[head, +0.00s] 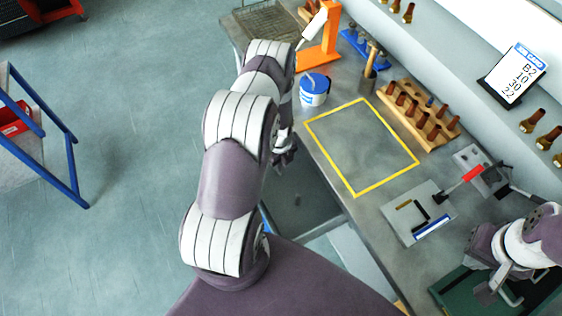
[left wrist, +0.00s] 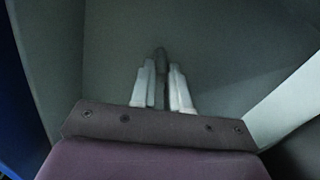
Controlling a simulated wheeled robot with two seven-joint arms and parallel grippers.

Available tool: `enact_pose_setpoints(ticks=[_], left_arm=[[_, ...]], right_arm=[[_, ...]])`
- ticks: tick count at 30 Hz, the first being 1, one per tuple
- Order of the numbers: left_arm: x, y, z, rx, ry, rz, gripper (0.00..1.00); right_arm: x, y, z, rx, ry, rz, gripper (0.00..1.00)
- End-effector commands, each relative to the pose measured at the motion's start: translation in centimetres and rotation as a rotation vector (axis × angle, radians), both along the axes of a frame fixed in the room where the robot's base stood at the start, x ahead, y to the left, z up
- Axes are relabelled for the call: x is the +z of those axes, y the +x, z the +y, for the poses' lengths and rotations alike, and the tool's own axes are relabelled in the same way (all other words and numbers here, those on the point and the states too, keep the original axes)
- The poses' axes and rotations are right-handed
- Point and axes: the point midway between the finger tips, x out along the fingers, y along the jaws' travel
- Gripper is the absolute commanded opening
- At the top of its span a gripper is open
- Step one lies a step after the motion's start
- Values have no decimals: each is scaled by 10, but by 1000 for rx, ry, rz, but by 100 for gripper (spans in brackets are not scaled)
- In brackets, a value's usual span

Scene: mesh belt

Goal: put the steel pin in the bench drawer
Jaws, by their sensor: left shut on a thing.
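My left gripper (head: 283,150) hangs beside the bench's near edge in the head view, partly hidden by my own arm. In the left wrist view its two pale fingers (left wrist: 161,88) are shut on a small dark piece, which looks like the steel pin (left wrist: 161,60). The pin cannot be made out in the head view. Below the gripper is a grey open space that looks like the pulled-out bench drawer (head: 302,205); its grey floor (left wrist: 225,60) fills much of the wrist view. My right gripper (head: 502,293) is at the lower right, fingers apart, with nothing visible between them.
On the bench are a yellow-outlined empty area (head: 362,147), a blue-and-white tub (head: 314,90), an orange stand (head: 322,45), a wooden rack with dark-tipped pieces (head: 420,113) and a grey plate with small tools (head: 418,212). A green case (head: 455,292) lies under my right gripper.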

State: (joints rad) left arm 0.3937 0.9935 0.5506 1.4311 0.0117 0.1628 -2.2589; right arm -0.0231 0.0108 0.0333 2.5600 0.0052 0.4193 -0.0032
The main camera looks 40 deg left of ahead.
Motion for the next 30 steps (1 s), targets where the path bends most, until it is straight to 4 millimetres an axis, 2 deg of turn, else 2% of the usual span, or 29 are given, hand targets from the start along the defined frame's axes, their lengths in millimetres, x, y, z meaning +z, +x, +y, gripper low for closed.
enact_pose_setpoints(ticks=[7, 8, 10, 18, 22, 26, 30], left_arm=[[-4, 0, 0, 0, 0, 1, 0], [-4, 0, 0, 0, -1, 1, 19], [-3, 0, 0, 0, -1, 1, 41], [-2, 0, 0, 0, -1, 1, 41], [7, 0, 0, 0, 0, 0, 41], [31, 1, 0, 0, 1, -2, 41], [65, 1, 1, 0, 1, -2, 41]], right_arm=[[-5, 0, 0, 0, 0, 0, 0], [-5, 0, 0, 0, 0, 0, 0], [-3, 0, 0, 0, 0, 0, 0], [-3, 0, 0, 0, 0, 0, 0], [-1, 0, 0, 0, 0, 0, 0], [-4, 0, 0, 0, 0, 0, 0], [-8, 0, 0, 0, 0, 0, 0]])
